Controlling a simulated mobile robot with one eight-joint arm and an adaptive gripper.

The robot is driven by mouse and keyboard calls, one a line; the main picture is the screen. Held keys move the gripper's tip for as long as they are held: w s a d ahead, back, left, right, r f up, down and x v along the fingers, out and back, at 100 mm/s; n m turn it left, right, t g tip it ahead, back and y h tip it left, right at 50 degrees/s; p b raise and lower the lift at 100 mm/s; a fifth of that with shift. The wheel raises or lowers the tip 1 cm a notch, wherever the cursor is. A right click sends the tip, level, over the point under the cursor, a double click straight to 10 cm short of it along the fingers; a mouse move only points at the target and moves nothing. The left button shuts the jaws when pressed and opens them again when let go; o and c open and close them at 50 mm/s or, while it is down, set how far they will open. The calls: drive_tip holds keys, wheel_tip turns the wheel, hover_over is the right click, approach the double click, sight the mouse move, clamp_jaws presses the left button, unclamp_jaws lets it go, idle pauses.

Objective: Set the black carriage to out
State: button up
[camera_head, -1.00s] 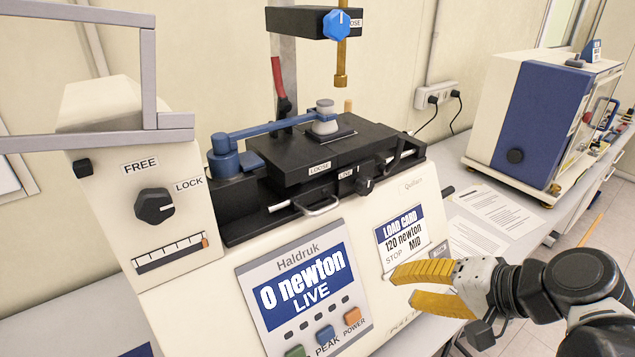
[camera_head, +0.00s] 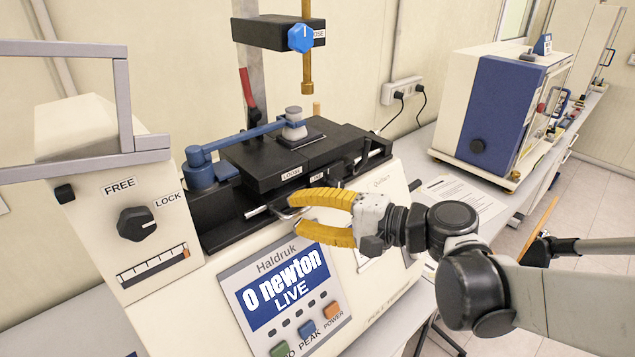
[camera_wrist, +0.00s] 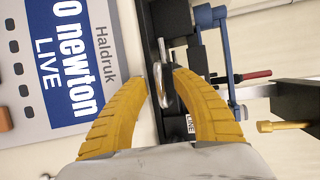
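The black carriage (camera_head: 262,163) sits on the dark slide on top of the cream test machine, with a "LOOSE" label on its front. It also shows at the top of the wrist view (camera_wrist: 172,18). A silver handle (camera_wrist: 163,62) stands out from its front side. My gripper (camera_head: 294,214) is open, its yellow fingers pointing left at the machine's front edge. In the wrist view, the gripper (camera_wrist: 165,82) has its fingertips on either side of the handle; I cannot tell whether they touch it. The fingers partly hide the handle in the head view.
A blue clamp arm (camera_head: 240,137) with a grey knob crosses over the carriage. A brass rod (camera_head: 307,60) hangs above. The FREE/LOCK knob (camera_head: 136,223) is at left, the "0 newton LIVE" display (camera_head: 283,288) below. A blue-and-cream machine (camera_head: 490,110) stands at back right.

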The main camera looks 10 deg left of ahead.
drive_tip(key=shift+w+a, duration=0.1)
drive_tip(key=shift+a, duration=0.35)
clamp_jaws()
drive_tip(key=w+d, duration=0.2)
drive_tip(key=w, duration=0.1)
drive_tip(key=w+d+b, duration=0.1)
drive_tip(key=w+d, duration=0.4)
drive_tip(key=shift+w+d+f, duration=0.1)
drive_tip(key=shift+w+f, duration=0.05)
drive_tip(key=shift+w, duration=0.15)
drive_tip(key=shift+s, duration=0.1)
unclamp_jaws()
